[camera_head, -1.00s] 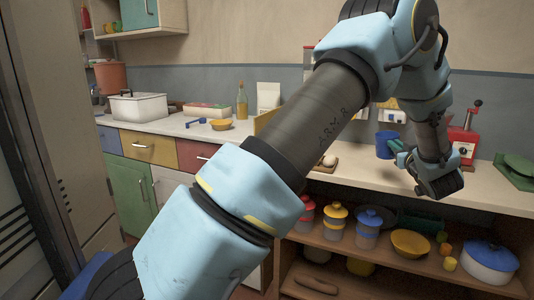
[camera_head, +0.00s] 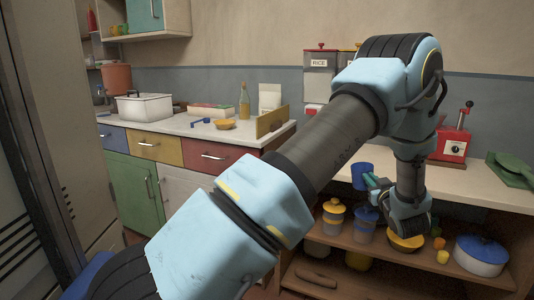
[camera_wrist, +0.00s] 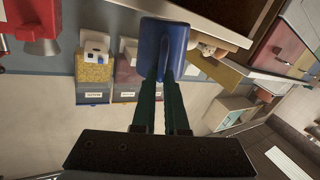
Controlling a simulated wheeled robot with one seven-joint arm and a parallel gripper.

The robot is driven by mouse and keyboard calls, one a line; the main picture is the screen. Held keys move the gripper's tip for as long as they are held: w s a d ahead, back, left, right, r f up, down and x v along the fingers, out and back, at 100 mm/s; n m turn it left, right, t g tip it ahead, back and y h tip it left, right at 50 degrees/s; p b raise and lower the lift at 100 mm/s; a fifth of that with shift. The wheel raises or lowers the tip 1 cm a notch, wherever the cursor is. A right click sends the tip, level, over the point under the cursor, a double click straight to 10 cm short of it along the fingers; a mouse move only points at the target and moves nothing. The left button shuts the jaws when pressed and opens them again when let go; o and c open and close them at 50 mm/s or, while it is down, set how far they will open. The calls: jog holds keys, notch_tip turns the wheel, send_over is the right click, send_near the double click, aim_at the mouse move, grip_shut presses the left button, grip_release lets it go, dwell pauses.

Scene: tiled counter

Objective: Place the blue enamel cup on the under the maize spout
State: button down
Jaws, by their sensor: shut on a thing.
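My gripper (camera_head: 372,182) is shut on the blue enamel cup (camera_head: 362,173), in front of the wall dispensers and near the counter's front edge. In the wrist view, the cup (camera_wrist: 163,45) sits between the teal fingers (camera_wrist: 160,105). That view is turned over. It shows a wall dispenser with yellow contents (camera_wrist: 95,75), a white spout part (camera_wrist: 96,44) and a label too small to read. In the head view, a dispenser labelled RICE (camera_head: 320,75) shows; my arm hides most of the others.
The white counter (camera_head: 465,181) lies beyond the cup. A red device (camera_head: 454,145) and a green item (camera_head: 512,168) stand at its right. A low wooden board (camera_head: 271,121) stands at the left counter's end.

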jog(key=s+a+f+y+p, duration=0.1)
jog(key=s+a+f+p, duration=0.1)
jog(key=a+f, duration=0.75)
jog(key=s+a+f+y+p, duration=0.15)
jog(key=a+f, duration=0.45)
jog(key=a, duration=0.6)
jog(key=s+a+p, duration=0.1)
jog(key=s+a, duration=0.1)
jog(key=a, duration=0.4)
jog(key=s+a+h, duration=0.1)
jog(key=s+a, duration=0.2)
jog(key=a, duration=0.4)
jog(key=s+a+r+h+p, duration=0.1)
jog(key=s+a, duration=0.1)
jog(key=a, duration=0.5)
jog(key=shift+s+a+p, duration=0.2)
jog(key=shift+s+p, duration=0.15)
jog(key=shift+s, duration=0.05)
jog(key=shift+d+h, duration=0.1)
jog(key=shift+h, duration=0.15)
jog(key=shift+a+r, duration=0.15)
jog(key=shift+a, duration=0.05)
jog(key=shift+d, duration=0.2)
